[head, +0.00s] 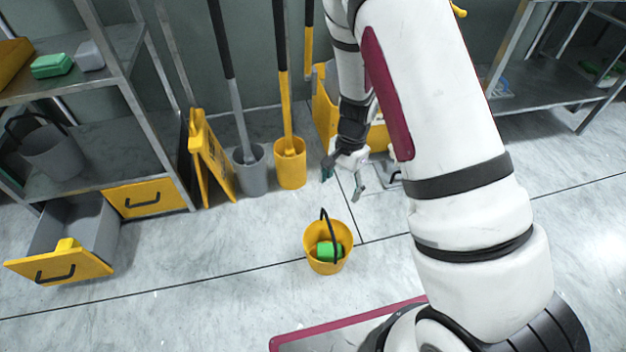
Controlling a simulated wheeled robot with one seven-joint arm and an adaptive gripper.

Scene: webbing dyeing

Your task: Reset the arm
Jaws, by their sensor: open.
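My gripper (344,178) hangs at the end of my white arm, near the middle of the head view. Its fingers are spread apart with nothing between them. It is above the floor, apart from the yellow bucket (314,262), which stands upright below and slightly left of it in the picture. A green block (329,251) lies inside that bucket, and the bucket's dark handle stands up. My upper arm fills much of the right side and hides part of the scene behind it.
A metal shelf (115,62) stands at left, with a yellow-fronted drawer (60,265) pulled open. A grey holder (250,172) and a yellow holder (290,168) with long handles stand by the wall, beside a yellow folding sign (210,157). Floor around the bucket is clear.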

